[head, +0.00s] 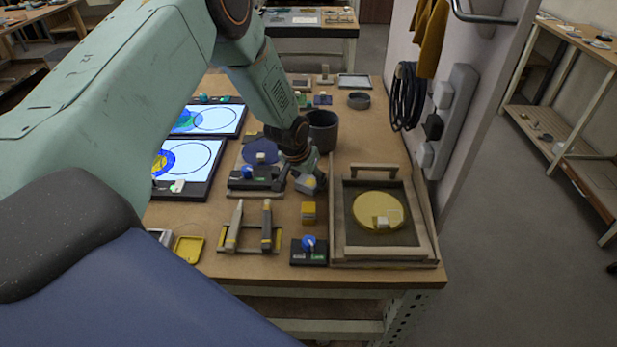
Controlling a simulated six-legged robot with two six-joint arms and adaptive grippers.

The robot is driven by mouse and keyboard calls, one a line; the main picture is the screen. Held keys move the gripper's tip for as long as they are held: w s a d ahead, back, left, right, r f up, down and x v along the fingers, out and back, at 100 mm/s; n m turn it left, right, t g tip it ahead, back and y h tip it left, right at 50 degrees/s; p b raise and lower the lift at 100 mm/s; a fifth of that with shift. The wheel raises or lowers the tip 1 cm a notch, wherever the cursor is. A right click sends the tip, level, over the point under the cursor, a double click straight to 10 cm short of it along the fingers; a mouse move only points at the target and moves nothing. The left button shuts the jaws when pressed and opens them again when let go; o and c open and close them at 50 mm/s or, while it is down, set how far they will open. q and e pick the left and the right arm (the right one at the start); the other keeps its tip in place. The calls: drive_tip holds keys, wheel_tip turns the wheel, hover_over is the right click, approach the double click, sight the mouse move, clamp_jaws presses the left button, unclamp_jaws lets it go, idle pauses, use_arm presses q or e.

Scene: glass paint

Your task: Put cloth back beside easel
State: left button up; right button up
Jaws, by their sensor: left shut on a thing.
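My left gripper (301,173) reaches down over the middle of the workbench and is shut on a small pale grey piece (309,185), probably the folded cloth. The piece is partly hidden by the fingers, and I cannot tell whether it touches the bench. To its right is a wooden frame (339,222), probably the easel, with a yellow disc (369,208) on its dark panel and a small pale block on the disc. The gripper is just left of this frame. My right gripper is not in view.
A yellow cube (308,208) sits below the gripper, with a tool rack (248,247) and a blue-knobbed box (308,254) nearby. A dark pot (322,131) stands behind the gripper. Two lit panels (187,163) lie left. A wall with cables (405,97) borders the right.

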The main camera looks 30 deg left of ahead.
use_arm(q)
drive_tip(key=shift+f+b, duration=0.3)
idle(0.5)
drive_tip(key=o, duration=1.1)
drive_tip(key=shift+s+r, duration=0.1)
drive_tip(key=shift+r, duration=0.1)
drive_tip(key=v, duration=0.7)
drive_tip(key=shift+r, duration=0.1)
drive_tip(key=shift+d, duration=0.1)
drive_tip(key=shift+x, duration=3.75)
